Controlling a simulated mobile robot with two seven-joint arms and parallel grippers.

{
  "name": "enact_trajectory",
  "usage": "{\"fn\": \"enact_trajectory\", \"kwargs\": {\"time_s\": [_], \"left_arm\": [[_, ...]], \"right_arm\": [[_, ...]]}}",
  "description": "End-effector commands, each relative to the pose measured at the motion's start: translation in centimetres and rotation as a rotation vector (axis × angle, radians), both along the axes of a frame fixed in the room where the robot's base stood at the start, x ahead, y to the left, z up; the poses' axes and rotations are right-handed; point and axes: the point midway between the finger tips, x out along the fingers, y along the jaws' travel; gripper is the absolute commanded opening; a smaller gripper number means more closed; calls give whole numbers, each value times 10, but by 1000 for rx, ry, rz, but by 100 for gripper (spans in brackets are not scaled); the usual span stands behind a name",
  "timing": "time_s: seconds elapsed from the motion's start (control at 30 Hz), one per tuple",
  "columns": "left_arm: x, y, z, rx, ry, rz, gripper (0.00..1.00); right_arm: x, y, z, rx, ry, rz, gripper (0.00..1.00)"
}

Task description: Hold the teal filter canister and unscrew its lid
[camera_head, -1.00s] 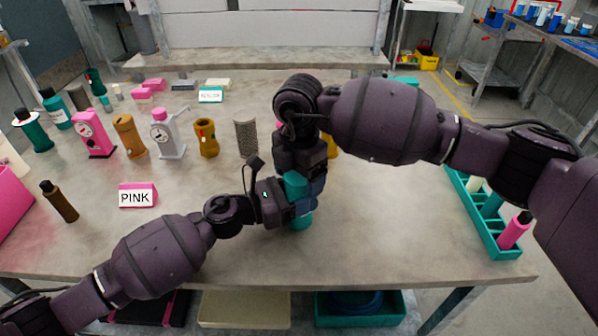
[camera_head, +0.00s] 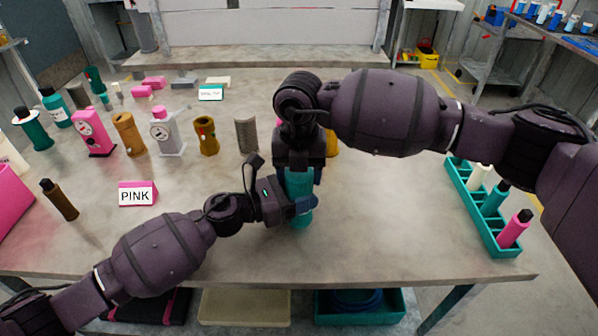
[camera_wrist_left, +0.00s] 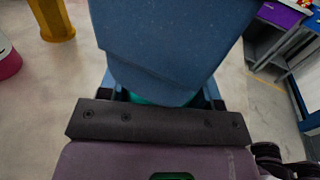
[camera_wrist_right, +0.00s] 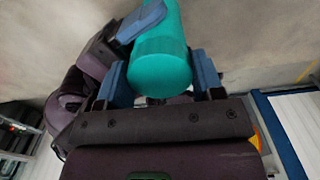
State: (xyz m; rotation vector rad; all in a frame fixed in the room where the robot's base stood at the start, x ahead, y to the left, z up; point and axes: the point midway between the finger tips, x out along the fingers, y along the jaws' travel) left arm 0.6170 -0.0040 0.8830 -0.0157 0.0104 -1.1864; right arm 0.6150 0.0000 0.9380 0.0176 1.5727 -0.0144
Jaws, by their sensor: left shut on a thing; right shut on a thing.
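The teal filter canister (camera_head: 299,187) stands upright above the front middle of the table in the head view. My left gripper (camera_head: 302,207) is shut on its lower body from the left. My right gripper (camera_head: 300,170) points down from above and is shut around the canister's top end, where the lid is. I cannot make out the seam between lid and body. In the right wrist view the teal end (camera_wrist_right: 160,65) sits between the blue fingers. In the left wrist view a large blue finger hides most of the canister; only a teal sliver (camera_wrist_left: 145,99) shows.
A teal tray (camera_head: 480,218) with several bottles stands at the right edge. A PINK sign (camera_head: 137,194), a brown bottle (camera_head: 60,200), a pink pump (camera_head: 94,134) and a grey pump (camera_head: 167,134) stand to the left. The table's front middle is clear.

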Motion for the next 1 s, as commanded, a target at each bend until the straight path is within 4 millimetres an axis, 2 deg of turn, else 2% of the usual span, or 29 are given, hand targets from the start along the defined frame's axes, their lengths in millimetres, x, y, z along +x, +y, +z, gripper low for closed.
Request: {"fn": "enact_trajectory", "kwargs": {"time_s": [1.0], "left_arm": [[1,1,-1,2,2,3,0]], "right_arm": [[0,0,1,5,3,1497,33]]}}
